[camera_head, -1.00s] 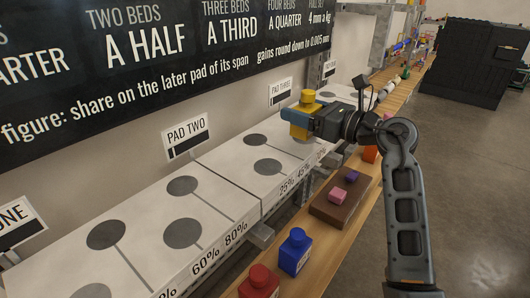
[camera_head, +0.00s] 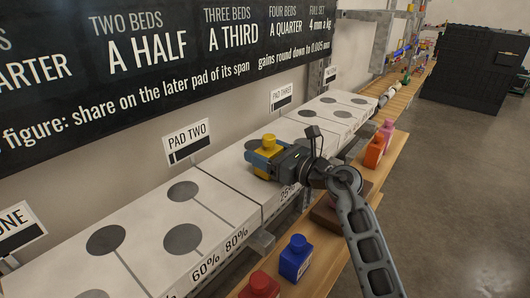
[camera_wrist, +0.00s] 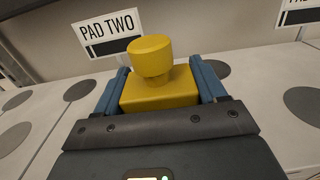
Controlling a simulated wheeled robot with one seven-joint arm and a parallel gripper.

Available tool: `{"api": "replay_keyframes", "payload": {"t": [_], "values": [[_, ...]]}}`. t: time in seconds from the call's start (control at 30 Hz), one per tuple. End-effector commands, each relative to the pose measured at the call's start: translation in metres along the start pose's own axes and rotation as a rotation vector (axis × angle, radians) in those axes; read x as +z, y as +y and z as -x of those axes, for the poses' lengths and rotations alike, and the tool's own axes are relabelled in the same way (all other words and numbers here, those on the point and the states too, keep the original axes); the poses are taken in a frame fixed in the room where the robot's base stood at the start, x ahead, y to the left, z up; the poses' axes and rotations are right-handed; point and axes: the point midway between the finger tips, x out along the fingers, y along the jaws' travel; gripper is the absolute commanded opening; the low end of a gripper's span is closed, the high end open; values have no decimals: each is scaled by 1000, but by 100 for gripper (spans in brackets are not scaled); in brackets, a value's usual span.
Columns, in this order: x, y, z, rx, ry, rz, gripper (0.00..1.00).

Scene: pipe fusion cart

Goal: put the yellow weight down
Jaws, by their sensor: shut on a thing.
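The yellow weight (camera_head: 268,147), a block with a round knob on top, is held upright between the fingers of my gripper (camera_head: 265,158). In the wrist view the weight (camera_wrist: 160,88) sits between the two blue fingers, which close on its sides. My gripper hides the nearest disc and part of the pad.
Signs for pad two (camera_head: 187,142) and pad three (camera_head: 283,98) stand along the back edge. A wooden shelf in front holds a blue weight (camera_head: 295,257), a red weight (camera_head: 260,286), an orange weight (camera_head: 375,151) and a pink one (camera_head: 387,131). Free discs lie left and farther right.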

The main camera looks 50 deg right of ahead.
Motion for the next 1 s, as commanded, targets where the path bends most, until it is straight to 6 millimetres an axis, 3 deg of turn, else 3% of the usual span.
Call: {"api": "replay_keyframes", "payload": {"t": [0.3, 0.33, 0.57, 0.87, 1.0], "values": [[-2, 0, 0, 0, -2, 0, 24], [-2, 0, 0, 1, 0, 0, 73], [-2, 0, 0, 0, 0, 0, 95], [2, 0, 0, 0, -1, 0, 96], [0, 0, 14, -1, 0, -2, 96]]}}
